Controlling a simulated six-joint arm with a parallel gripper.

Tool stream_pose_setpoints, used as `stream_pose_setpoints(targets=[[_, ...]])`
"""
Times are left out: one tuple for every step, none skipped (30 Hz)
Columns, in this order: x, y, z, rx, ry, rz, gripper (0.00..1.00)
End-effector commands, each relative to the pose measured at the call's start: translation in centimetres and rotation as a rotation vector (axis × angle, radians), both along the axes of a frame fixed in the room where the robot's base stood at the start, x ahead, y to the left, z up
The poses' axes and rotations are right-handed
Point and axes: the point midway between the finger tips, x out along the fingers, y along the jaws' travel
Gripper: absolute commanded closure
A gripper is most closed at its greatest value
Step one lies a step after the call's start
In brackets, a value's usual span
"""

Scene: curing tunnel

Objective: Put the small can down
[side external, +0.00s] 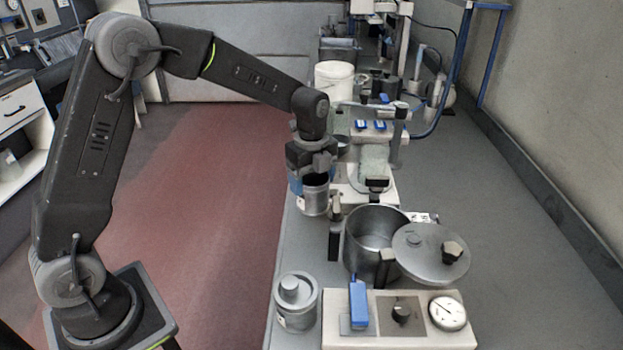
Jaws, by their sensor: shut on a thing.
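My gripper (312,170) points down over the left edge of the bench and is shut on a small grey metal can (314,200). The can is upright, and its upper part is partly hidden by my gripper. Something blue shows just behind and left of it. I cannot tell whether the can's base touches the bench or hangs a little above it.
A second grey can (296,305) with a knobbed top stands at the bench's front left. An open metal pot (364,255), its tilted lid (420,262) and a control box (385,335) with a dial are to the right. The bench (510,280) is clear at right.

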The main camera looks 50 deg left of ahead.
Motion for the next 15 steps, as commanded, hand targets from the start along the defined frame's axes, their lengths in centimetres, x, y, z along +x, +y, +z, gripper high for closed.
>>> stream_pose_setpoints(targets=[[0.02,0.01,-0.04,0.0,-0.002,0.0,0.56],[0.03,0.01,-0.04,0.0,-0.002,0.0,0.56],[0.03,0.02,-0.02,0.0,-0.002,0.0,0.56],[0.03,0.02,-0.02,0.0,-0.002,0.0,0.56],[0.03,0.02,-0.02,0.0,-0.002,0.0,0.56],[0.02,0.02,-0.01,0.0,-0.002,0.0,0.56],[0.02,0.02,-0.03,0.0,-0.002,0.0,0.56],[0.02,0.02,-0.07,0.0,-0.001,0.0,0.56],[0.02,0.02,-0.17,0.0,-0.001,0.0,0.56],[0.02,0.02,-0.26,0.0,-0.001,0.0,0.56],[0.02,0.02,-0.35,0.0,-0.001,0.0,0.56],[0.02,0.02,-0.47,0.0,-0.001,0.0,0.56],[0.02,0.02,-0.55,0.0,-0.001,0.0,0.56],[0.01,0.02,-0.64,0.0,-0.001,0.0,0.56],[0.01,0.02,-0.75,0.0,0.0,0.0,0.56]])
